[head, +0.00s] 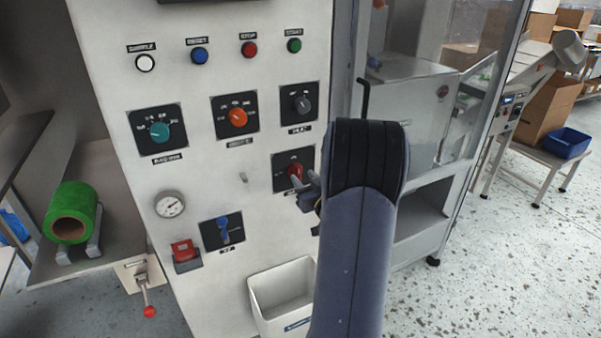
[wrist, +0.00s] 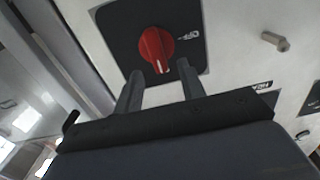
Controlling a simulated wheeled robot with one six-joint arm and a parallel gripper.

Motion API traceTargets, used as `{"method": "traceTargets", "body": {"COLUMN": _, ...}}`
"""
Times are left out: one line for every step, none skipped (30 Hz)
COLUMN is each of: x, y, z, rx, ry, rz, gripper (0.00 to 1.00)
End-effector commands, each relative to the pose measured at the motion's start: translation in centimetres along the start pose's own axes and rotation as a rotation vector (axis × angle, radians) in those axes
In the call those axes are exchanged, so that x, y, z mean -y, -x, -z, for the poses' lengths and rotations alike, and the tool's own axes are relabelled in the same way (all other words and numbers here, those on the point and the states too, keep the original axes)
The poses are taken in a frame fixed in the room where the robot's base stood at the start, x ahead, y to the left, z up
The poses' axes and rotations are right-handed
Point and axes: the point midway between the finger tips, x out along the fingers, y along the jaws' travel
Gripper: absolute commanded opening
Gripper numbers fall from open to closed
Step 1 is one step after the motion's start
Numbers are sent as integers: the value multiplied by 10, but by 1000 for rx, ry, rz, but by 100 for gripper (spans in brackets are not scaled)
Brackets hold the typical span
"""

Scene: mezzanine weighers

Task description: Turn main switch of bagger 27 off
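A red rotary knob (head: 295,172) sits on a dark square plate on the white machine panel. In the wrist view the red knob (wrist: 157,45) has a white pointer mark at its lower end, and OFF is printed to its right; the pointer does not face that word. My gripper (wrist: 162,70) is open, with one finger on either side of the knob's lower end and gaps to it. I cannot tell how close the tips are to the plate. In the head view my gripper (head: 309,184) is partly hidden by my arm. No bagger number is readable.
The panel also holds a teal knob (head: 160,132), an orange knob (head: 238,117), a grey knob (head: 302,103), a blue switch (head: 223,230) and a red button (head: 183,250). A small peg (head: 244,177) sticks out left of the red knob. A white bin (head: 262,300) hangs below.

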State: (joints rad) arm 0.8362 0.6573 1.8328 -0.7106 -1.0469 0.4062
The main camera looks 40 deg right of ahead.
Motion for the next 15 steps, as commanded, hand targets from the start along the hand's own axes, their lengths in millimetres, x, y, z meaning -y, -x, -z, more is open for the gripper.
{"method": "traceTargets", "body": {"x": 1, "y": -9, "z": 1, "rx": 0, "ry": 0, "rz": 2, "gripper": 38}}
{"method": "traceTargets", "body": {"x": 0, "y": -12, "z": 1, "rx": 0, "ry": 0, "rz": 2, "gripper": 38}}
{"method": "traceTargets", "body": {"x": 0, "y": -17, "z": 1, "rx": 0, "ry": 0, "rz": 2, "gripper": 38}}
{"method": "traceTargets", "body": {"x": 0, "y": -20, "z": 0, "rx": 1, "ry": 0, "rz": 2, "gripper": 38}}
{"method": "traceTargets", "body": {"x": 1, "y": -23, "z": 0, "rx": 1, "ry": 0, "rz": 2, "gripper": 38}}
{"method": "traceTargets", "body": {"x": 0, "y": -26, "z": 0, "rx": 0, "ry": 0, "rz": 1, "gripper": 38}}
{"method": "traceTargets", "body": {"x": 0, "y": -27, "z": 0, "rx": -1, "ry": 0, "rz": 1, "gripper": 38}}
{"method": "traceTargets", "body": {"x": 0, "y": -28, "z": 0, "rx": 0, "ry": 0, "rz": 0, "gripper": 38}}
{"method": "traceTargets", "body": {"x": 0, "y": -29, "z": 0, "rx": 0, "ry": -1, "rz": 0, "gripper": 38}}
{"method": "traceTargets", "body": {"x": 0, "y": -30, "z": 0, "rx": 0, "ry": -1, "rz": 0, "gripper": 38}}
{"method": "traceTargets", "body": {"x": 0, "y": -30, "z": 0, "rx": 0, "ry": -1, "rz": 0, "gripper": 38}}
{"method": "traceTargets", "body": {"x": 0, "y": -30, "z": 0, "rx": 0, "ry": -1, "rz": -1, "gripper": 38}}
{"method": "traceTargets", "body": {"x": 0, "y": -30, "z": 0, "rx": 0, "ry": -1, "rz": -1, "gripper": 38}}
{"method": "traceTargets", "body": {"x": 0, "y": -30, "z": 0, "rx": 0, "ry": -1, "rz": -1, "gripper": 38}}
{"method": "traceTargets", "body": {"x": 0, "y": -30, "z": 0, "rx": 0, "ry": -1, "rz": -1, "gripper": 38}}
